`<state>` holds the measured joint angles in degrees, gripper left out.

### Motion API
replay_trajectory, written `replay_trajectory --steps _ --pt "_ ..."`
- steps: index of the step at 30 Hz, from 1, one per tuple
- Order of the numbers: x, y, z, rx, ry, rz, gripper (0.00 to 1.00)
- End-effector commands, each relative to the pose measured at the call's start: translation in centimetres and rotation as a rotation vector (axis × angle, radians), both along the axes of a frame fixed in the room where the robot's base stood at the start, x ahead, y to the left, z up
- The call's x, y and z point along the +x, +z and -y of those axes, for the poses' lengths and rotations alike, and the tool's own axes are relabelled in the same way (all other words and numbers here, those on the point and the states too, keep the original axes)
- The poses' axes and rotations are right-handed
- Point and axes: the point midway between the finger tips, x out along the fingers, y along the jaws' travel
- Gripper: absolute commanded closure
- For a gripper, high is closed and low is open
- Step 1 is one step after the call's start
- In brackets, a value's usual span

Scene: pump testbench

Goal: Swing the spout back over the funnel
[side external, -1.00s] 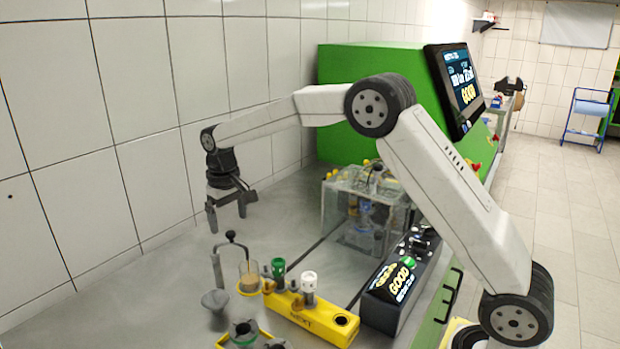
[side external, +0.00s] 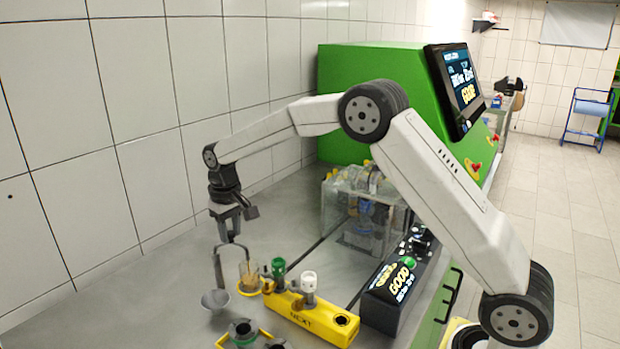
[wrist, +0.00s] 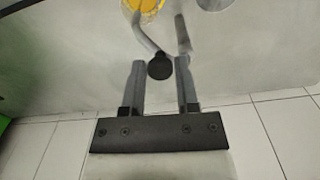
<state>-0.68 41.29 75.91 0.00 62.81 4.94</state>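The spout is a thin grey bent tube (wrist: 146,36) with a black knob (wrist: 160,67) on top. In the side view the spout (side external: 246,252) reaches from its grey post (side external: 218,270) to the right, its end over the clear cup (side external: 250,278) on a yellow base. The grey funnel (side external: 215,299) sits in front of the post, not under the spout end. My gripper (side external: 229,236) points down above the spout. In the wrist view my gripper (wrist: 160,70) is open, with the knob between its fingertips and a gap on both sides.
A yellow block (side external: 315,318) with a green and a white fitting stands right of the cup. A yellow-framed holder (side external: 243,335) is at the front. A clear tank (side external: 362,208) and a black display box (side external: 398,285) stand further right. The tiled wall is on the left.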

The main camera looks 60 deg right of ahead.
Motion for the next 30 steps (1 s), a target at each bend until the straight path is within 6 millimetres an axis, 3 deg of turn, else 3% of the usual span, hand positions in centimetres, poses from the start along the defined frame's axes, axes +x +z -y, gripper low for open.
replay_trajectory --steps 1,2,30 --pt "0.0 0.0 0.0 0.0 0.0 0.0 0.79" --pt "0.0 0.0 0.0 0.0 0.0 0.0 0.89" --pt "-0.7 0.1 -1.2 0.001 0.001 0.002 0.89"
